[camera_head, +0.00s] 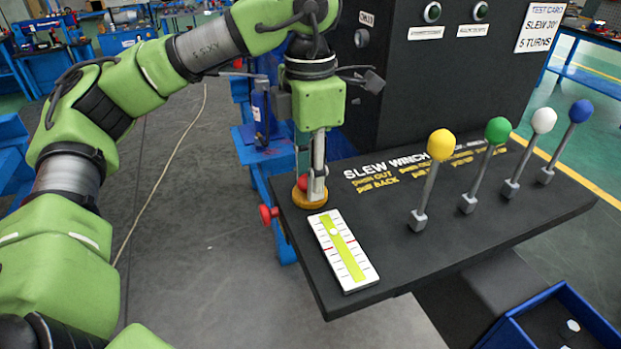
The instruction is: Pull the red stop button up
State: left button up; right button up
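The red stop button (302,184) sits on a round yellow base (307,199) at the back left corner of the black console. Only part of its red head shows, beside the fingers. My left gripper (318,185) points straight down over the button, with its fingertips at the height of the red head. The fingers line up one behind the other from here, so I cannot tell how far apart they are or whether they grip the head. My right gripper is not in view.
On the console (330,285) stand a white and yellow-green scale (343,250) and levers with yellow (441,145), green (498,131), white (544,121) and blue (581,111) knobs. A black cabinet (440,85) rises behind. A blue bin (535,302) is at bottom right.

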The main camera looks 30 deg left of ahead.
pick_arm(q)
jog(key=shift+r, duration=0.2)
jog(key=shift+r+p, duration=0.45)
jog(key=shift+r, duration=0.05)
jog(key=o, duration=0.9)
jog(key=shift+o, duration=0.2)
jog(key=shift+f, duration=0.1)
notch_tip(320, 180, up, 7)
jog(key=p, duration=0.5)
